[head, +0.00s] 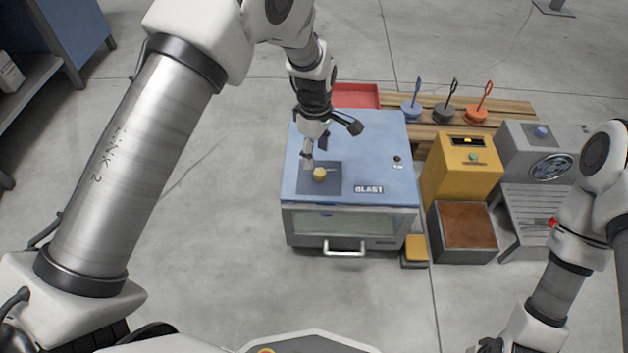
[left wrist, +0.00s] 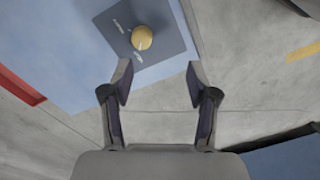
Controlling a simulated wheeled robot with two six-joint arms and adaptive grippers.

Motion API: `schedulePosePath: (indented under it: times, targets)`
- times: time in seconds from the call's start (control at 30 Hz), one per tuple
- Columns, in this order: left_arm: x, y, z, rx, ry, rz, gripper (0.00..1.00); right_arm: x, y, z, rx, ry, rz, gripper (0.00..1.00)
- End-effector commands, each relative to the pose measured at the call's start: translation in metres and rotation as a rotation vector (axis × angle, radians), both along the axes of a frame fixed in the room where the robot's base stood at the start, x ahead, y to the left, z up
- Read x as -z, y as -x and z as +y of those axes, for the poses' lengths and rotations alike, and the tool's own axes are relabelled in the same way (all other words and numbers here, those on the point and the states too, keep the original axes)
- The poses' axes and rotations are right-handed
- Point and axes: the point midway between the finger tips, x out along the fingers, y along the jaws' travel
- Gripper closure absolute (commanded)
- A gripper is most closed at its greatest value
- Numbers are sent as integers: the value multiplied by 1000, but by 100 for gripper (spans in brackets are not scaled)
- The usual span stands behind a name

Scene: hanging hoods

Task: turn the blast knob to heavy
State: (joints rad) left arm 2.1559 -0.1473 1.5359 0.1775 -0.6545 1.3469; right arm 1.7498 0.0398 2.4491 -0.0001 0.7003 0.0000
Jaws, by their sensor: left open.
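The blast knob (head: 320,174) is a round yellow knob on a dark square plate (head: 332,188) on top of the blue blast cabinet (head: 378,140). A label reading BLAST is near the cabinet's front edge. My left gripper (head: 312,156) is open and empty above the cabinet, close behind the knob in the head view. In the left wrist view the knob (left wrist: 142,38) lies beyond the open fingertips (left wrist: 158,82), not between them. Small white marks flank the knob, too small to read. My right gripper (head: 488,346) is at the bottom edge, partly cut off.
A red tray (head: 356,95) is behind the cabinet. A wooden pallet (head: 515,110) holds blue, dark and orange handled tools. A yellow box (head: 466,165), a brown-filled bin (head: 466,224) and a grey machine (head: 535,145) stand to the right. Floor is clear left of the cabinet.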

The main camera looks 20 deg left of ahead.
Motion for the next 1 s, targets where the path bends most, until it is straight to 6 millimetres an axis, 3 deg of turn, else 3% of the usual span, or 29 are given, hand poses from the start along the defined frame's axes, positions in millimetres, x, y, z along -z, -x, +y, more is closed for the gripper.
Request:
schedulePosePath:
  times: [0.03, 0.13, 0.37, 0.73, 1.0]
  targets:
    - [28, -10, -3, 8, -4, -34, 41, 43, 1, 0, 0, 0, 1, 60]
    - [31, -17, -6, 18, -11, -69, 41, 65, 1, 0, 0, 0, 3, 60]
    - [34, -21, -6, 20, -11, -87, 41, 71, 1, 0, 0, 0, 1, 60]
    - [99, -23, -6, 20, -11, -84, 41, 107, 0, 0, 3, 0, -1, 60]
    - [101, -23, -6, 20, -12, -85, 41, 106, 0, 0, 4, 0, -2, 60]
